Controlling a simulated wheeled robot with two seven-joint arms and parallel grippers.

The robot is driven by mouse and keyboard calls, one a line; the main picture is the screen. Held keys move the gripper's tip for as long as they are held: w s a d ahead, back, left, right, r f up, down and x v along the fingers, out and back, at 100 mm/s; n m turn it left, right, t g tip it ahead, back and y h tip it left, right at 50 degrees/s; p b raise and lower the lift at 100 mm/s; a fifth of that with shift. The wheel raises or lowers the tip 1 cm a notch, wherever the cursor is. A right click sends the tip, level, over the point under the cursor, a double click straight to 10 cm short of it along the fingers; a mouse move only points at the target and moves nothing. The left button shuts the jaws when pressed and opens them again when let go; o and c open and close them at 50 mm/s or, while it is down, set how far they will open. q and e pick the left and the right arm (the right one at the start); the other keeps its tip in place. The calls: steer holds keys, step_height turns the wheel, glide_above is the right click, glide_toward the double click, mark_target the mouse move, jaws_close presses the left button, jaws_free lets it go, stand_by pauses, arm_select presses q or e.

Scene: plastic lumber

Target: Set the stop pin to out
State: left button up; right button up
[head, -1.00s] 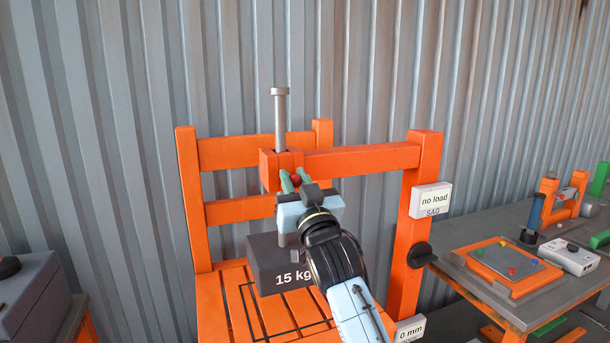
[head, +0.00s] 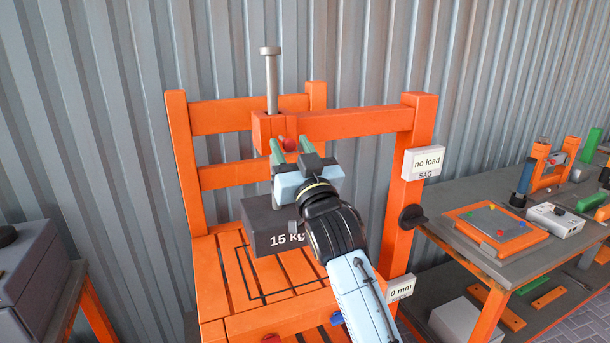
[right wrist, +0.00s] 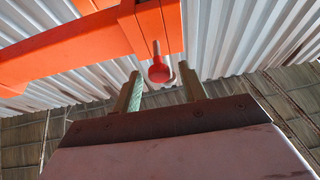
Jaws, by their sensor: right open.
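The stop pin's red knob (head: 290,143) is at the front of the orange block (head: 262,128) on the frame's crossbar. In the right wrist view the red knob (right wrist: 159,73) stands off the block, with a short grey shaft showing between them. My right gripper (head: 291,147) is open in front of the knob. Its green fingers point at the block, one on each side of the knob in the picture. In the right wrist view my right gripper (right wrist: 161,82) shows a gap on both sides of the knob. My left gripper is not in view.
A grey rod (head: 271,85) stands upright through the block. A dark 15 kg weight (head: 262,228) hangs below, above the slatted orange seat (head: 232,290). A workbench (head: 455,232) stands right.

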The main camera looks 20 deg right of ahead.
steer(key=b+v, duration=0.1)
steer(key=v, duration=1.1)
steer(key=shift+s+f, duration=0.1)
